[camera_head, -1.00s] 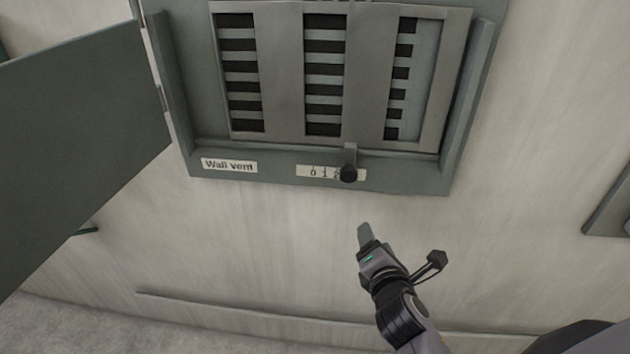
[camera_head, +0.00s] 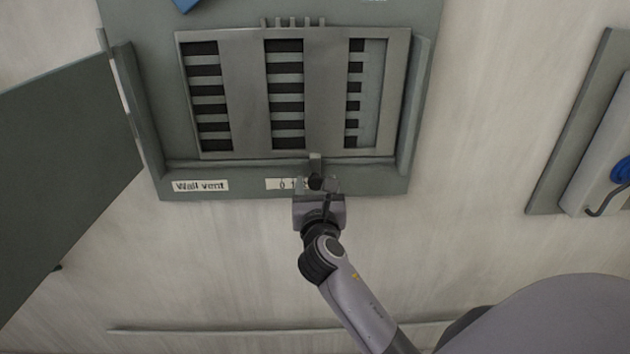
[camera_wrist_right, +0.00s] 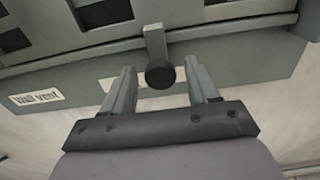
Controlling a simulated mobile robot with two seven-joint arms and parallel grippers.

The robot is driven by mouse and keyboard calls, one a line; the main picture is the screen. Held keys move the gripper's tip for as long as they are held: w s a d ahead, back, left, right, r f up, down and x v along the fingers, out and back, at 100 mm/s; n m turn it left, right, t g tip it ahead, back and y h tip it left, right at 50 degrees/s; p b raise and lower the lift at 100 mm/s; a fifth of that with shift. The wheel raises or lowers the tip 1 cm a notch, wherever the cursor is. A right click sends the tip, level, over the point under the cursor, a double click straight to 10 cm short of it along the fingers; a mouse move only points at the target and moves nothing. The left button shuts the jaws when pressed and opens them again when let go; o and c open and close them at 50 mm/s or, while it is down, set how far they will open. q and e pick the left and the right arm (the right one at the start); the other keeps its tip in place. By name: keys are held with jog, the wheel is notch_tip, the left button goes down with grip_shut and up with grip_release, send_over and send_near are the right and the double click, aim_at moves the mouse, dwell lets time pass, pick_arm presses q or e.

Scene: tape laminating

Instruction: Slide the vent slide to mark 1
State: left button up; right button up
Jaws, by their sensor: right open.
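The wall vent (camera_head: 290,95) is a grey-green framed unit with slatted openings, partly covered by the panels of the vent slide (camera_head: 227,95). The slide's black knob (camera_head: 315,183) hangs on a short tab at the lower rail, above a white scale label (camera_head: 277,184); my gripper hides most of the label's marks. My right gripper (camera_head: 317,185) is at the knob. In the right wrist view the round knob (camera_wrist_right: 160,74) sits between the two open fingers (camera_wrist_right: 161,82), with a gap on each side. My left gripper is not in view.
A "Wall vent" label (camera_head: 201,186) is at the lower left of the frame. An open grey door (camera_head: 65,170) juts out at the left. Another wall panel with a blue part (camera_head: 621,170) is at the right.

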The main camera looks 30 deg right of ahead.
jog(key=shift+x, duration=0.95)
